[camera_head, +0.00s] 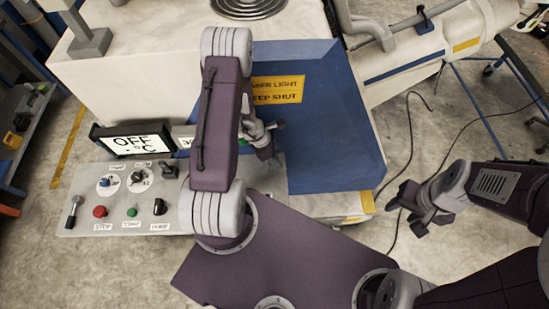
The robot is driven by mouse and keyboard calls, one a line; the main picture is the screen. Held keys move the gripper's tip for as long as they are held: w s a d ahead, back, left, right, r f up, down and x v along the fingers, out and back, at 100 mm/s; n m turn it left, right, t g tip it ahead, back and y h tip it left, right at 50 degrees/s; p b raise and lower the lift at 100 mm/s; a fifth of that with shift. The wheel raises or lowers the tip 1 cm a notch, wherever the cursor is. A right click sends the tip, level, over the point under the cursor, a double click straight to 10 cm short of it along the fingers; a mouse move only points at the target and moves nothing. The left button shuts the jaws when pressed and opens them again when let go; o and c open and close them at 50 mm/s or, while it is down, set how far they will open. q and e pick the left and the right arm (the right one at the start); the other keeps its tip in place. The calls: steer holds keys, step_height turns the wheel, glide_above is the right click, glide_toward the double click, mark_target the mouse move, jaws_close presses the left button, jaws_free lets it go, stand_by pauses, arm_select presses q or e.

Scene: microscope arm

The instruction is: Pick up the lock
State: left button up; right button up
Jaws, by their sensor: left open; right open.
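I cannot pick out a lock with certainty. A small blue piece with a dark upper part (425,20), perhaps the lock, sits on the white tubular machine (440,45) at the upper right. My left gripper (271,138) is open in front of the blue panel (325,140), partly hidden behind my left arm. My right gripper (411,212) is open over the floor, right of the panel. Both grippers look empty and are far from the small blue piece.
A grey control panel (85,215) with knobs and buttons lies at the left, below a display (133,142) reading OFF °C. A yellow warning label (277,90) is on the blue panel. Black cables (412,125) lie on the floor at the right.

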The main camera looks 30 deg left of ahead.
arm_select(q)
steer(key=shift+w+f, duration=0.1)
steer(key=shift+f, duration=0.2)
steer(key=shift+s+r, duration=0.15)
steer(key=shift+s, duration=0.25)
steer(key=c, duration=0.3)
steer(key=shift+d, duration=0.1)
jaws_close()
arm_select(e)
steer(key=shift+s+r, duration=0.15)
steer(key=shift+s, duration=0.2)
